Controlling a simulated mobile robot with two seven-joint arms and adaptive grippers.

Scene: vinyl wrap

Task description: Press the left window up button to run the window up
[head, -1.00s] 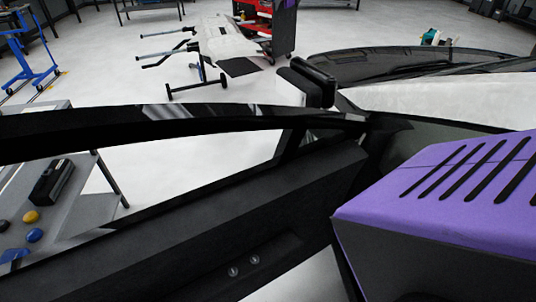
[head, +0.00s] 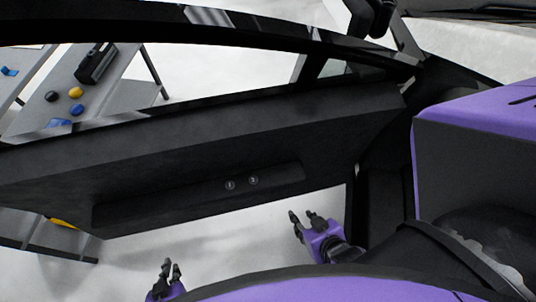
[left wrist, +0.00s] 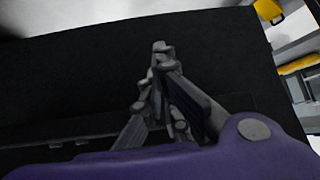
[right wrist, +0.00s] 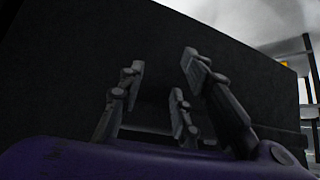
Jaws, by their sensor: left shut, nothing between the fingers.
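Two small round buttons, a left one (head: 230,185) and a right one (head: 253,181), sit side by side on the dark door's armrest panel in the head view. Their markings are too small to read. My left gripper (head: 168,268) is at the bottom of the head view, below and left of the buttons and apart from them. Its fingertips meet in the left wrist view (left wrist: 163,47), with nothing between them. My right gripper (head: 305,216) is below and right of the buttons. Its fingers are spread and empty in the right wrist view (right wrist: 164,62).
The dark door panel (head: 150,165) spans the view, with the window opening above it. A grey table (head: 110,75) with a black box (head: 95,63) and several coloured knobs stands outside at the left. Pale floor (head: 220,240) shows between the door and my grippers.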

